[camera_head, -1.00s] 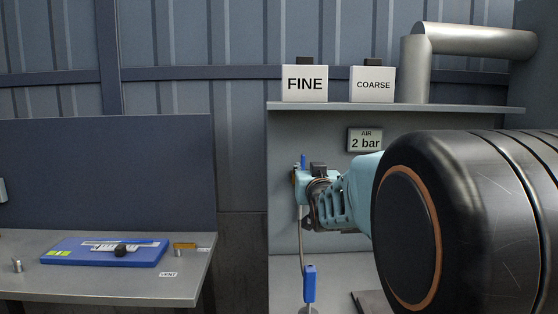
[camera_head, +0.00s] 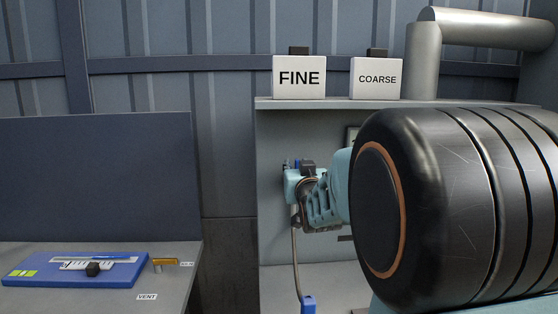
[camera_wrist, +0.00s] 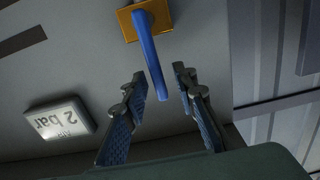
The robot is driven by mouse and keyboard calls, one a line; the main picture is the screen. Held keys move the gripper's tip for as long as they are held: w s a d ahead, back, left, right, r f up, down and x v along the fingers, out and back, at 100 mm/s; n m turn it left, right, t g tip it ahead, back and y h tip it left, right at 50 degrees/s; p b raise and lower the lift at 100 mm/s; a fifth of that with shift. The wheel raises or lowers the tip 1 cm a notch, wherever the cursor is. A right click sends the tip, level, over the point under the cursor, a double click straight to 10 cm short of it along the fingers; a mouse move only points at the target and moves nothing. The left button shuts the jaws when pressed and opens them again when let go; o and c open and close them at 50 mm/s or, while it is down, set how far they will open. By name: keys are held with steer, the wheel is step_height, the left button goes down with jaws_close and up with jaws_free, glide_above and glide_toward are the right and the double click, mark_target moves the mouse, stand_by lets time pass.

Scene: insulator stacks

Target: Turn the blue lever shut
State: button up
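The blue lever (camera_wrist: 150,55) extends from a brass-coloured plate (camera_wrist: 140,20) on the grey panel in the wrist view. My gripper (camera_wrist: 160,76) is open, with one finger on each side of the lever's free end. A gap shows between the lever and each finger, clearer on the right; I cannot tell whether there is contact. In the head view my gripper (camera_head: 298,178) is at the panel, and small blue parts show at its top. The lever is mostly hidden there by the gripper.
A shelf (camera_head: 400,104) above carries the FINE box (camera_head: 299,78) and COARSE box (camera_head: 375,78). A hose (camera_head: 295,255) with a blue end hangs below. A bench (camera_head: 175,285) with a blue device (camera_head: 75,270) stands left.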

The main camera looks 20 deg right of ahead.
steer(key=shift+w, duration=0.2)
steer(key=shift+s, duration=0.1)
jaws_close()
